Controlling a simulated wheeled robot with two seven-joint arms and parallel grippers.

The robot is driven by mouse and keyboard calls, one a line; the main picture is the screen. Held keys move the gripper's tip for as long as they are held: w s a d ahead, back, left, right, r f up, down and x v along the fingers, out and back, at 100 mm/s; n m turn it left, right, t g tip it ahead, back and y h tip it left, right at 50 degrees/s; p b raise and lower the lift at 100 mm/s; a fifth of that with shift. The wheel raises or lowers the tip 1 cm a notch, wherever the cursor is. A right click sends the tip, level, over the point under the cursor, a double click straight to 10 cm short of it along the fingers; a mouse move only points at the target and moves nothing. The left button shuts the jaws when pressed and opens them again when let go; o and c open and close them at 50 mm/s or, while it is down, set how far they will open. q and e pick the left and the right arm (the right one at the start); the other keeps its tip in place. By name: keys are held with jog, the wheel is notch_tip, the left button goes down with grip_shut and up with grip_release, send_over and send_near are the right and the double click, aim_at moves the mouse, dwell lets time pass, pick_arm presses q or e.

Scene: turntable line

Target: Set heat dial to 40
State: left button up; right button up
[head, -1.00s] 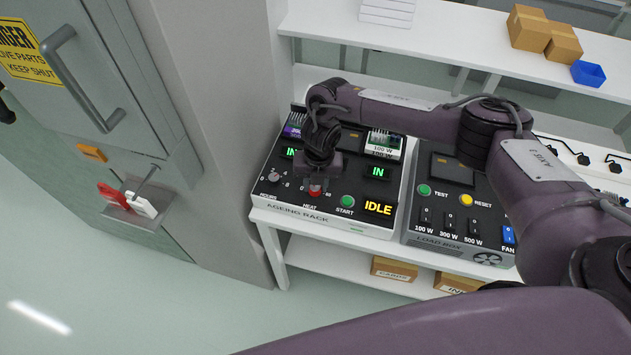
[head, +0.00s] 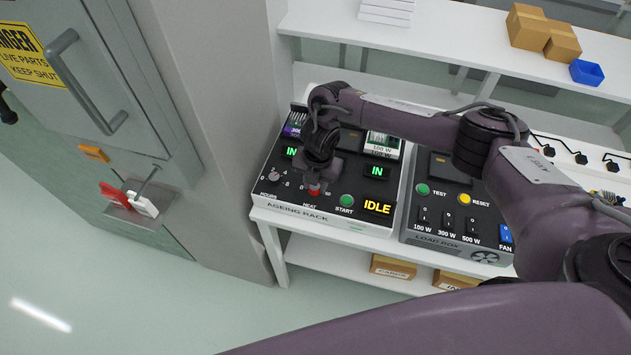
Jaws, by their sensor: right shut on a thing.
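The ageing rack panel (head: 300,207) sits on the white bench. Its red heat dial (head: 314,190) shows at the panel's front, above the HEAT label. My right gripper (head: 316,182) points down over the heat dial and is shut on it. The gripper hides most of the dial and the marks around it, so I cannot read its setting. The hours dial (head: 273,177) is to the left, the green START button (head: 347,201) to the right. The display (head: 377,207) reads IDLE. My left gripper is not in view.
The load box (head: 450,226) with switches and buttons stands to the right of the rack. A grey cabinet (head: 90,75) with a handle and red and white tags is at left. Cardboard boxes (head: 526,27) and a blue bin (head: 587,72) stand on the upper shelf.

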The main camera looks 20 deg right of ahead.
jog(key=o, duration=1)
jog(key=r, duration=0.4)
jog(key=r+b, duration=0.1)
jog(key=r, duration=0.3)
jog(key=shift+s+d, duration=0.15)
jog(key=shift+d, duration=0.05)
jog(key=shift+a+f, duration=0.1)
jog(key=shift+f, duration=0.05)
